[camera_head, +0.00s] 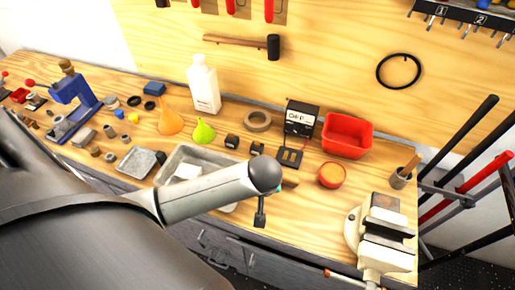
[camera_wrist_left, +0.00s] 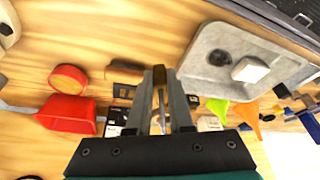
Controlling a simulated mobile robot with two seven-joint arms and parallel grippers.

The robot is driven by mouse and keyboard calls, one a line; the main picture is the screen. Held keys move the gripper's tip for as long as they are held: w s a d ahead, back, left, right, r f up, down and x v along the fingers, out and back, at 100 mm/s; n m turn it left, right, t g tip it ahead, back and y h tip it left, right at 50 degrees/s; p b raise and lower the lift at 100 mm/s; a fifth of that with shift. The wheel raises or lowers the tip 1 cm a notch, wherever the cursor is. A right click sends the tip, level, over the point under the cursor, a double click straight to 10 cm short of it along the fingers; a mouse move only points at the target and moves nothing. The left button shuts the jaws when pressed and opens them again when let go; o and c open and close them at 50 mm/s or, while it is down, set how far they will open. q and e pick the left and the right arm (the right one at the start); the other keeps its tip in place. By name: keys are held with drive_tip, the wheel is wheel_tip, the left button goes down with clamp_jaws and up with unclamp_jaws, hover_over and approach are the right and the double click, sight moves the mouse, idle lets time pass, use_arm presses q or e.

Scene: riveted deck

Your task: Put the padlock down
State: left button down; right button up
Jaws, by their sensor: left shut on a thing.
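My left gripper (camera_head: 261,208) is over the front part of the wooden bench, just right of the grey tray. In the left wrist view its two fingers (camera_wrist_left: 162,82) are closed on a narrow thing seen edge-on, with a brass-brown end (camera_wrist_left: 159,74) and a greyish part between the fingers. I take it to be the padlock; its full shape is hidden by the fingers. In the head view I cannot make it out under the arm. I cannot tell whether it touches the bench. My right gripper is in neither view.
The grey tray (camera_head: 168,174) holds a pale block. A red bin (camera_head: 347,135), a round red tub (camera_head: 331,175), a charger (camera_head: 301,118) and a vise (camera_head: 381,232) stand to the right. Funnels and a white bottle (camera_head: 204,85) stand behind. Some wood between tray and vise is bare.

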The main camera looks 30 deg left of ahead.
use_arm(q)
wheel_tip(320, 180, down, 9)
drive_tip(key=shift+w+r+b, duration=0.1)
drive_tip(key=shift+r+b, duration=0.1)
drive_tip(key=shift+b, duration=0.5)
drive_tip(key=shift+f+b, duration=0.4)
drive_tip(key=shift+f, duration=1.45)
drive_tip(key=shift+f, duration=0.2)
drive_tip(key=c, duration=0.8)
unclamp_jaws()
drive_tip(key=shift+r, duration=0.1)
drive_tip(key=shift+d+r, duration=0.1)
drive_tip(key=shift+r, duration=0.3)
drive_tip(key=p+v, duration=0.2)
drive_tip(key=v, duration=0.9)
drive_tip(key=shift+r+p, duration=0.2)
drive_tip(key=shift+p, duration=0.2)
